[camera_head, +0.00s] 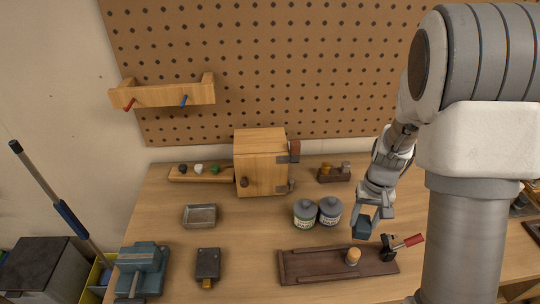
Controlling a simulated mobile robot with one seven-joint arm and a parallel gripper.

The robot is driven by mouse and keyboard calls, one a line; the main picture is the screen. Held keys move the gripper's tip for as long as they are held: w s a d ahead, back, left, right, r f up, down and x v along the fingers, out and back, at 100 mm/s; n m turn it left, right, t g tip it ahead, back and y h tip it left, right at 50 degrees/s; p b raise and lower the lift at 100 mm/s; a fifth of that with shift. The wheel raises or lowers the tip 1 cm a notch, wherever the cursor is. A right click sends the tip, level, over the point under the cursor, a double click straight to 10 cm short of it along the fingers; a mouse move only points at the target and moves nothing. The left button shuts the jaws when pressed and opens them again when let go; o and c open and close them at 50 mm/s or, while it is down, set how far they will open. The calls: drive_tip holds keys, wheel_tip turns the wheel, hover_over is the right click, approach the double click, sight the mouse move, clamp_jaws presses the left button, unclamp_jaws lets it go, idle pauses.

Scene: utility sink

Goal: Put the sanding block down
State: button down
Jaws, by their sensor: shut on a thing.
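My gripper (371,218) points down over the right part of the wooden workbench (240,230). A small dark teal block (361,231), which looks like the sanding block, is at its fingertips, and the gripper is shut on it. The block appears to be held above the bench, just behind the dark wooden board (320,265); the exact gap beneath it is hard to tell. The fingers partly hide the block's upper side.
Two lidded jars, one with a green label (304,213) and one with a blue label (330,211), stand left of the gripper. A red-handled clamp (400,244) is close on the right. A metal tray (200,216), wooden box (261,165) and teal vise (140,268) lie further left.

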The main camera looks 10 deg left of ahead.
drive_tip(key=s+r+n+b, duration=0.1)
drive_tip(key=s+n+b, duration=0.2)
drive_tip(key=s+b, duration=0.55)
drive_tip(key=a+f, duration=0.2)
drive_tip(key=a, duration=0.1)
drive_tip(key=w+a+f, duration=0.1)
drive_tip(key=a+f, duration=0.1)
drive_tip(key=a, duration=0.2)
drive_tip(key=w+a+f, duration=0.1)
drive_tip(key=a+f, duration=0.1)
drive_tip(key=a, duration=0.1)
drive_tip(key=shift+a+f+p, duration=0.35)
drive_tip(key=shift+p, duration=0.05)
drive_tip(key=shift+f, duration=1.95)
drive_tip(key=shift+f, duration=0.1)
drive_tip(key=shift+f+b, duration=0.15)
drive_tip(key=shift+b, duration=0.25)
drive_tip(key=shift+c, duration=1.5)
unclamp_jaws()
